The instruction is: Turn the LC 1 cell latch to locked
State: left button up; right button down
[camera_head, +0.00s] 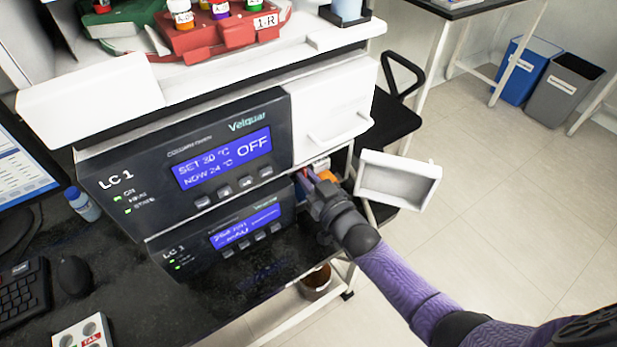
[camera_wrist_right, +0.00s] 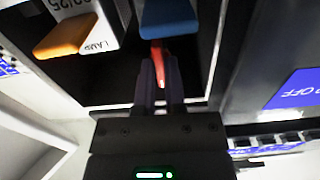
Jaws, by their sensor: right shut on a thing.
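The LC 1 stack (camera_head: 190,165) stands on the dark bench, with a small open bay at its lower right. My right gripper (camera_head: 308,178) reaches into this bay. In the right wrist view the gripper (camera_wrist_right: 160,80) is shut on a narrow red lever (camera_wrist_right: 158,56), which sits just below a blue block (camera_wrist_right: 168,18). The red lever appears to be the cell latch, but no lock marking is readable. Its lower part is hidden between the fingers. My left gripper is not in view.
A white door (camera_head: 398,182) hangs open to the right of my gripper. A white unit marked LAMP with an orange tab (camera_wrist_right: 62,38) is beside the lever. The upper LC 1 display (camera_head: 222,158) reads OFF. A red rack (camera_head: 225,38) with vials is on top.

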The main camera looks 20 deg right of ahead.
dwell(0.6)
jog(key=c, duration=0.7)
grip_release()
jog(key=shift+s+d, duration=0.1)
jog(key=shift+s, duration=0.25)
jog(key=p+v, duration=0.3)
jog(key=v, duration=0.6)
jog(key=shift+s, duration=0.15)
